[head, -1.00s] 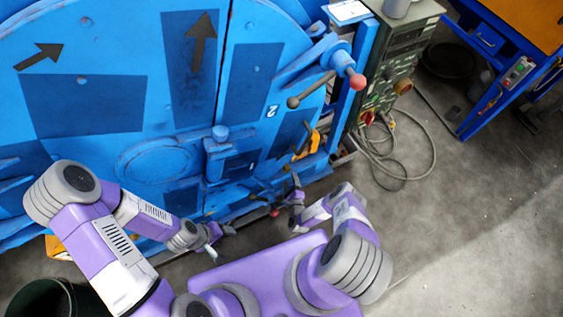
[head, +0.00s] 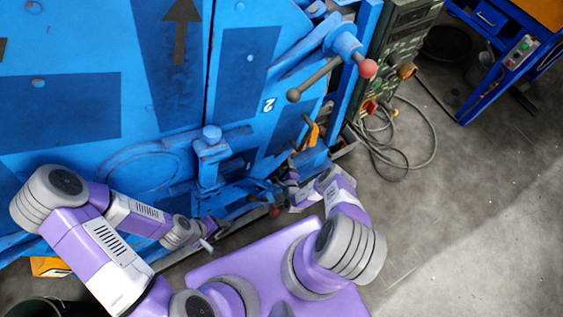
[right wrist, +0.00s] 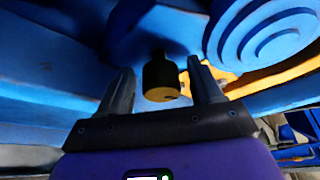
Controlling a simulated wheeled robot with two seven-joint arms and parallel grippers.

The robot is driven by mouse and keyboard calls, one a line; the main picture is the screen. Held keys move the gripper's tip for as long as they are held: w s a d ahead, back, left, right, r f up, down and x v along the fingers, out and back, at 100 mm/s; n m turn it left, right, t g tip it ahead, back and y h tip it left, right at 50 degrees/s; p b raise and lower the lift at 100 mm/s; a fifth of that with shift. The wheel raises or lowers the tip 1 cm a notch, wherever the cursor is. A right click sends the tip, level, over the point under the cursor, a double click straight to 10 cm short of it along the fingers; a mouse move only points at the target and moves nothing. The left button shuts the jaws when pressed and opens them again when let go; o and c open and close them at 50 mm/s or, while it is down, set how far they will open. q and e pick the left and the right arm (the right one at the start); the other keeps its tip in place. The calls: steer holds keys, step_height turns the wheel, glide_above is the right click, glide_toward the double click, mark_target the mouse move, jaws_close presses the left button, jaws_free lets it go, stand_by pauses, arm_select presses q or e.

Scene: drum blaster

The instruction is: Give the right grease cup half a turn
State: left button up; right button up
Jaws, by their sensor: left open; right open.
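In the right wrist view a small dark grease cup (right wrist: 160,78) with a yellowish end face hangs from the blue machine. My right gripper (right wrist: 162,88) is open, with one finger on each side of the cup and visible gaps between. Whether the fingers reach its full depth I cannot tell. In the head view my right gripper (head: 292,178) is small and partly lost against the blue machine's lower edge, and the cup cannot be made out there. My left gripper (head: 215,228) is open and empty, low in front of the machine.
The large blue machine (head: 60,105) fills the upper left. A lever with a red ball (head: 368,68) sticks out at its right. A green cabinet (head: 395,50) stands beside it, with a grey cable (head: 433,150) on the floor. The floor (head: 480,220) at right is clear.

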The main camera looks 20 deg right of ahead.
steer(key=shift+w, duration=0.1)
steer(key=shift+c, duration=0.3)
steer(key=c, duration=0.9)
steer(key=shift+d, duration=0.1)
